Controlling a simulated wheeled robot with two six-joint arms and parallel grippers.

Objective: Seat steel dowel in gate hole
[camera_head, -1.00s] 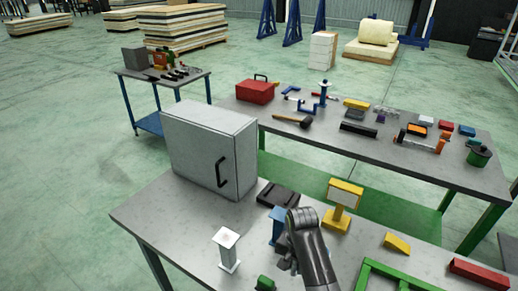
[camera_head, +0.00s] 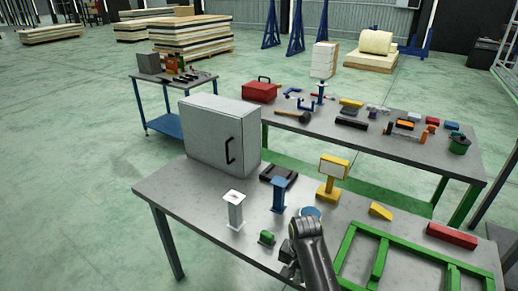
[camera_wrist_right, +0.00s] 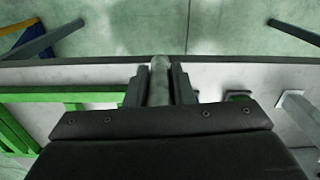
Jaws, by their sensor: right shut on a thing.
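My right gripper (camera_head: 288,262) is over the front part of the near table, right of a small green block (camera_head: 267,238). In the right wrist view its two fingers (camera_wrist_right: 160,88) are shut on a grey cylinder, the steel dowel (camera_wrist_right: 159,78), with one end standing out between them. In the head view the dowel is hidden or too small to make out. A green frame (camera_head: 378,258) lies on the table to the right of the gripper. It also shows in the wrist view (camera_wrist_right: 75,98). I cannot make out a hole in it. My left gripper is not in view.
A white post (camera_head: 235,212) and a blue post (camera_head: 279,196) stand left of the gripper. A yellow stand (camera_head: 331,180), yellow wedge (camera_head: 381,210) and red block (camera_head: 452,236) are farther right. A grey cabinet (camera_head: 210,138) stands at the back left. The table's front-left area is clear.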

